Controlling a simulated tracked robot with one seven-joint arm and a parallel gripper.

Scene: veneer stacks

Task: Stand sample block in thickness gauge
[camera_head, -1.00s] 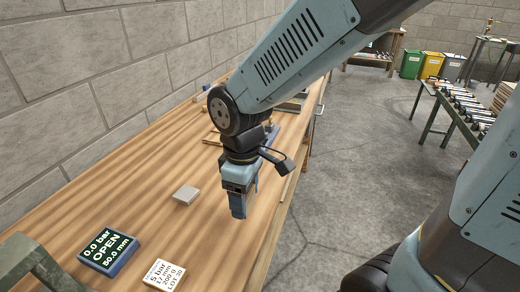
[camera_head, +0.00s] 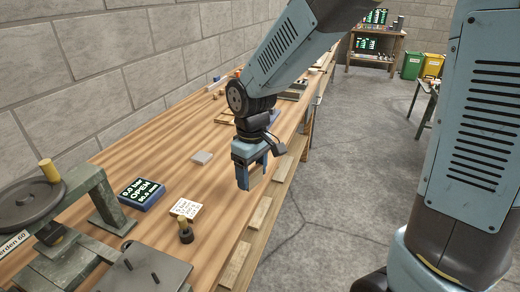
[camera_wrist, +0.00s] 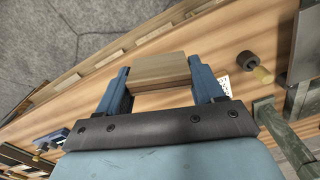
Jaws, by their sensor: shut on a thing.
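My gripper (camera_head: 250,183) hangs over the right edge of the bench in the head view, fingers pointing down. It is shut on a wooden sample block (camera_wrist: 160,72), which sits across between the two blue fingers in the wrist view. The block is pale brown with a layered look, held apart from the bench top. In the head view only a small tan part of it shows between the fingers. I cannot identify the thickness gauge with certainty; a small blue device (camera_wrist: 52,139) lies at the lower left of the wrist view.
A green-grey press with a handwheel (camera_head: 33,203) stands at the near left. A display (camera_head: 141,194) reads 0.0 bar, OPEN, 50.0 mm.

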